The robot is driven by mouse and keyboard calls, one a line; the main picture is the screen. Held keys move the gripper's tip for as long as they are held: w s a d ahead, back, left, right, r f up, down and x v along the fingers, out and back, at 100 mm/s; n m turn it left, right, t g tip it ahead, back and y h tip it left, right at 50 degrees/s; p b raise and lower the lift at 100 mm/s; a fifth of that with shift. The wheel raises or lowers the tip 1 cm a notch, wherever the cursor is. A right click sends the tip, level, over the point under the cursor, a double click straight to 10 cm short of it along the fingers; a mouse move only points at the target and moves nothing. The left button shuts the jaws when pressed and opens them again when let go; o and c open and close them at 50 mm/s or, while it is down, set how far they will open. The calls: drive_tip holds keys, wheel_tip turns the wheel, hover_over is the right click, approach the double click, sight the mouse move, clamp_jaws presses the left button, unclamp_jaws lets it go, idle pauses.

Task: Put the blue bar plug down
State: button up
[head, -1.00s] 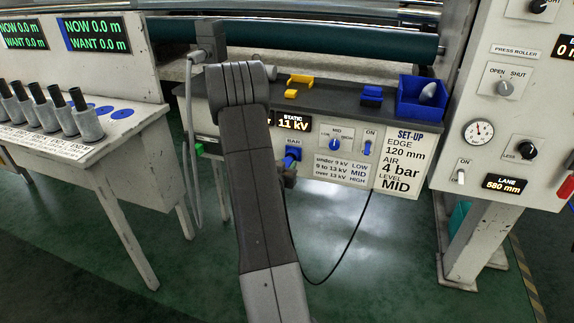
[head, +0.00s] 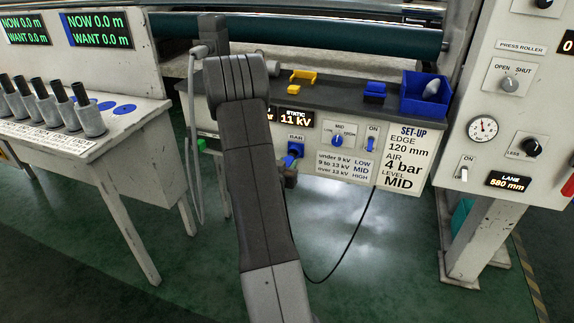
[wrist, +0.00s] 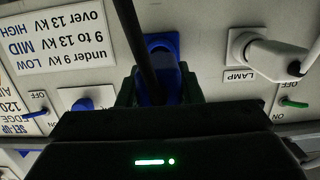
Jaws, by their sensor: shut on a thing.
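The blue bar plug (wrist: 168,88) is between the dark fingers of my gripper (wrist: 160,92), which is shut on it, in the wrist view. A black cable crosses in front of the plug. The plug is at the blue BAR socket (wrist: 160,41), on the front of the set-up panel. In the head view my arm covers most of the gripper and plug; the blue of the BAR socket (head: 295,149) shows just right of the arm. I cannot tell whether the plug is still in the socket or just clear of it.
The grey shelf (head: 335,102) above the panel holds a yellow bracket (head: 302,77), a blue block (head: 374,91) and a blue bin (head: 423,106). A white plug sits in the LAMP socket (wrist: 240,46). The black cable (head: 352,240) hangs below the panel.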

drive_tip(key=shift+v, duration=0.95)
drive_tip(key=shift+f, duration=0.15)
